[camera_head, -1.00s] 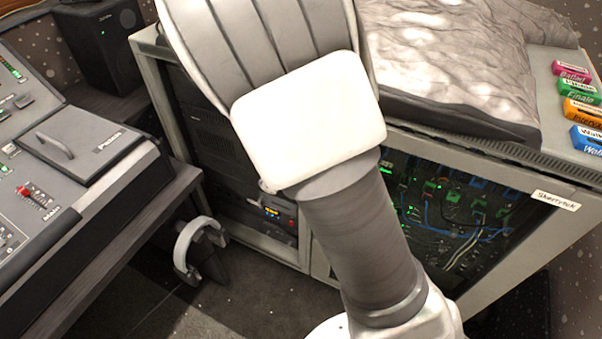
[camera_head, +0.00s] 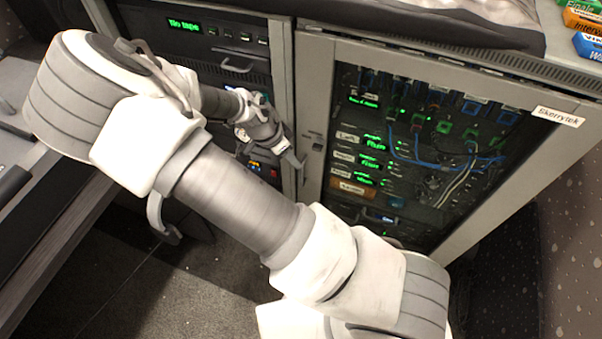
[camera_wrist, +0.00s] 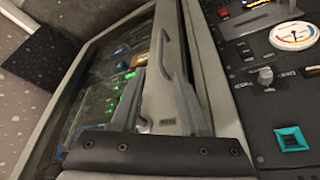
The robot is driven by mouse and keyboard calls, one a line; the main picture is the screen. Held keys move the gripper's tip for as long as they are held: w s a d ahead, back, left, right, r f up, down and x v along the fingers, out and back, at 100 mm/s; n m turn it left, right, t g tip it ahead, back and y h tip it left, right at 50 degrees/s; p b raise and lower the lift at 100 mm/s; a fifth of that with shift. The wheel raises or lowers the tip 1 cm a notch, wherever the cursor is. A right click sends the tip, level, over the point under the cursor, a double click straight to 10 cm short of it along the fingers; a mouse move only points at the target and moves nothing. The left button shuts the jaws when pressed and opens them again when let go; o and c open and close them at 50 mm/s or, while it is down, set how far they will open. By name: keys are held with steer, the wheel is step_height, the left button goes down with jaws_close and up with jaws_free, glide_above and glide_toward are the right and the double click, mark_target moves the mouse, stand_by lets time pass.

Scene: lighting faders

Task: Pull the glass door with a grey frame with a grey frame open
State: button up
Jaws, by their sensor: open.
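The glass door with a grey frame (camera_head: 312,110) covers the right half of the equipment rack and looks shut. It also shows on the left of the wrist view (camera_wrist: 85,42). A light grey bar handle (camera_wrist: 166,48) stands out from its frame there. My gripper (camera_head: 292,158) is at the frame's left edge, near a small dark latch plate (camera_head: 318,147). In the wrist view my gripper (camera_wrist: 156,90) is open, with its two fingers pointing towards the handle. The fingers overlap the handle's lower end in that view, and I cannot tell whether they touch it.
Left of the door is a dark panel of rack units with a green display (camera_head: 184,25). A desk (camera_head: 60,235) runs along the left. Coloured cases (camera_head: 598,47) and a grey cloth (camera_head: 470,22) lie on top of the rack. Floor is free in front.

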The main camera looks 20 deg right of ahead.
steer(key=b, duration=0.4)
glide_above(302, 184)
steer(key=f, duration=0.8)
steer(key=shift+w+f, duration=0.35)
jaws_close()
stand_by(0.4)
